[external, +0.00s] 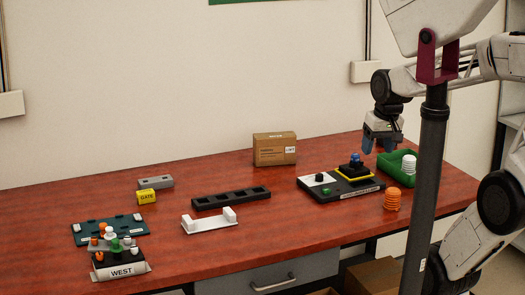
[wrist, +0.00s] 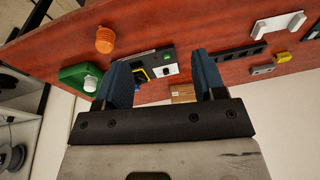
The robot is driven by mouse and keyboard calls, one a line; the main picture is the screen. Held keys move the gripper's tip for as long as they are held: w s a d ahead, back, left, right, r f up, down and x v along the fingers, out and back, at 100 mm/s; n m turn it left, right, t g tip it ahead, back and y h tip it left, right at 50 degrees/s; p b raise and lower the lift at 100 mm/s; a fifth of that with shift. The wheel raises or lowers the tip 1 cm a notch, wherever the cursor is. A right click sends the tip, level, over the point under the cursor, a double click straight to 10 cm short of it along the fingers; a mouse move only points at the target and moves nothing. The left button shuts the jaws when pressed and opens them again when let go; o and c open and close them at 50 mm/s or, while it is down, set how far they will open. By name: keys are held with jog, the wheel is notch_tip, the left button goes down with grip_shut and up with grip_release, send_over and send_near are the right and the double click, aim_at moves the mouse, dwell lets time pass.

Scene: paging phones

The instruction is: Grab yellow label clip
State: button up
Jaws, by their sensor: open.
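The yellow label clip (external: 147,196), a small block marked GATE, sits on the red-brown table at the left, in front of a grey block (external: 155,182). In the wrist view the yellow clip (wrist: 282,57) is small, near the right edge beside the grey block (wrist: 263,70). My gripper (external: 380,143) is above the right end of the table, far from the clip. Its two blue fingers are apart with nothing between them in the wrist view (wrist: 164,78).
A black tray (external: 231,198) and a white bracket (external: 210,220) lie right of the clip. A WEST stand (external: 122,269) is at front left.

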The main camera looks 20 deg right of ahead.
aim_at(157, 189)
jog(key=w+a+f+m+g+y, duration=0.15)
jog(key=w+a+m+y, duration=0.25)
jog(key=w+a, duration=0.85)
jog(key=w+a+f+m+g+y, duration=0.1)
jog(key=w+a+f+m+y, duration=0.15)
jog(key=w+a, duration=1)
jog(key=w+a+f+m+y, duration=0.2)
jog(key=w+a+f+m, duration=0.1)
jog(key=w+a+f, duration=0.3)
jog(key=w+a+f+m+y, duration=0.2)
jog(key=w+a+f, duration=0.4)
jog(key=w, duration=0.4)
jog(key=w+a+f+m+y, duration=0.2)
jog(key=w+a+f+m, duration=0.3)
jog(key=w+a+f, duration=0.2)
jog(key=shift+w+a, duration=0.15)
jog(key=shift+w, duration=0.4)
jog(key=shift+w+a, duration=0.15)
jog(key=shift+w, duration=0.35)
jog(key=shift+w+a+f+y, duration=0.25)
jog(key=shift+a+f, duration=0.05)
jog(key=shift+a, duration=0.05)
jog(key=shift+x, duration=1.25)
